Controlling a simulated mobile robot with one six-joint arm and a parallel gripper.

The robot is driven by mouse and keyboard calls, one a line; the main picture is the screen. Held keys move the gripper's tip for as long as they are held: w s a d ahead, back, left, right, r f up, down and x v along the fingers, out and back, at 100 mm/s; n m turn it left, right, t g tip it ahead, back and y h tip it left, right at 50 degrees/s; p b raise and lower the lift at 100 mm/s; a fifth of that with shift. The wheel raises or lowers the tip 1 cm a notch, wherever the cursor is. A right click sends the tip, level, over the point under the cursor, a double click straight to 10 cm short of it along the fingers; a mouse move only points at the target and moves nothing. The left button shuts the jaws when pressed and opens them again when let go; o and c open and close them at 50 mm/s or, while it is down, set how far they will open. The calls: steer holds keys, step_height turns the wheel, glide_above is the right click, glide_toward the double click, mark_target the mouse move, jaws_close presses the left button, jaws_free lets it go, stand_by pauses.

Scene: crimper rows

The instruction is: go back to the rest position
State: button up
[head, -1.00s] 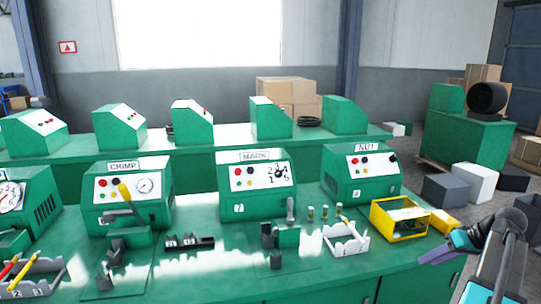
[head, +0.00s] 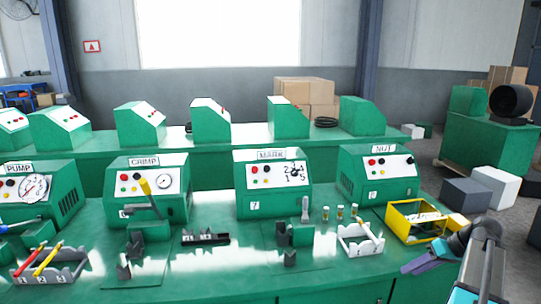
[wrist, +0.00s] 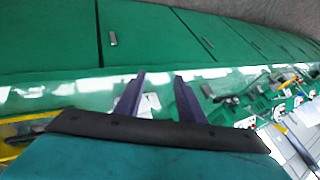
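My gripper (head: 412,268) is at the lower right of the head view, over the front edge of the green bench (head: 215,275), right of the white rack. In the wrist view its two purple fingers (wrist: 159,76) stand apart with nothing held between them. My arm runs down to the lower right corner of the head view. Part of the gripper is hidden by the arm in the head view.
The bench carries the PUMP (head: 35,197), CRIMP (head: 147,190), MARK (head: 272,185) and NUT (head: 377,174) machines. A white rack (head: 362,243) and a yellow open box (head: 415,221) are near my gripper. Grey and white blocks (head: 490,187) lie on the floor at right.

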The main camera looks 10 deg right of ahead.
steer(key=w+a+f+n+g+y, duration=0.1)
steer(key=w+a+f+n+g, duration=0.15)
steer(key=a+f, duration=0.9)
steer(key=w+a+f+n+g+y, duration=0.1)
steer(key=a+f+g+y, duration=0.15)
steer(key=a+f, duration=0.95)
steer(key=s+a+f+g+h, duration=0.2)
steer(key=s+a+f+g, duration=0.1)
steer(key=s+a+f, duration=0.65)
steer(key=s+a+f+g+h, duration=0.15)
steer(key=s+a+f, duration=0.45)
steer(key=a, duration=0.6)
steer(key=s+d+f+m+g+h, duration=0.1)
steer(key=s+f+m+h, duration=0.2)
steer(key=s+f, duration=0.5)
steer(key=s+h, duration=0.1)
steer(key=s, duration=0.3)
steer(key=shift+s+d+h, duration=0.25)
steer(key=shift+h, duration=0.05)
steer(key=shift+g, duration=0.25)
